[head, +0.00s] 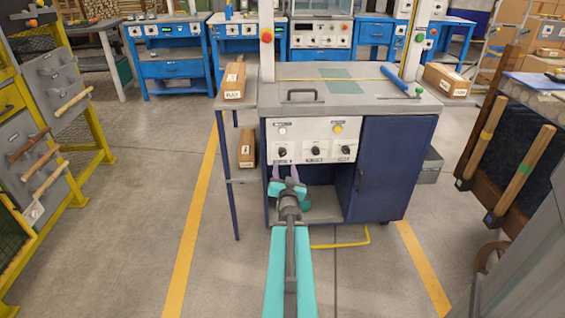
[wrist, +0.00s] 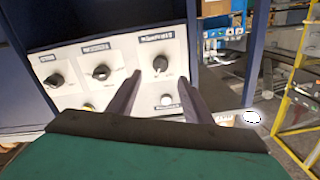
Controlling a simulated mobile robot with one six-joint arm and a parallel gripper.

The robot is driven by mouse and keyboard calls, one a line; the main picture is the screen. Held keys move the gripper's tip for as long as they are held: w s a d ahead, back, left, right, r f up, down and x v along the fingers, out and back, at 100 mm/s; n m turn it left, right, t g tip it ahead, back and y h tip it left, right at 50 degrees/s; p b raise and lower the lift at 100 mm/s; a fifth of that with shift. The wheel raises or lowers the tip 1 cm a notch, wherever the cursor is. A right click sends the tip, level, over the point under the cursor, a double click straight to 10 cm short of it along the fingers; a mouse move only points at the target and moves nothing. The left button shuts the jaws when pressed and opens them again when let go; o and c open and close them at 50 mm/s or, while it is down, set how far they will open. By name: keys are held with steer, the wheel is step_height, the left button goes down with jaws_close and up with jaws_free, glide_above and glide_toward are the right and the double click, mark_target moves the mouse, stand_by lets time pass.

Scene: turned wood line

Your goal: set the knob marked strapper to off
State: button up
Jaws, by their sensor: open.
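A white control panel (head: 330,135) on the blue machine carries three black knobs in a row. The left knob (head: 282,151) is the same one as the right knob in the wrist view (wrist: 160,63), which looks upside down. The middle knob (head: 314,152) and right knob (head: 346,150) also show in the wrist view. The labels are too small or turned to read, so I cannot tell which is the strapper. My gripper (head: 286,170) is open and empty, just below the left knob in the head view. In the wrist view its fingertips (wrist: 161,80) straddle that knob's line, seemingly apart from it.
A white button (head: 282,130) and a yellow button (head: 338,128) sit above the knobs. An open shelf (head: 322,205) lies below the panel and a blue door (head: 390,165) to its right. A side table with a box (head: 234,80) stands left.

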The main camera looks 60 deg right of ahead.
mark_target(283, 155)
steer(key=shift+b+x, duration=2.9)
steer(key=shift+x, duration=1.2)
steer(key=shift+c, duration=0.4)
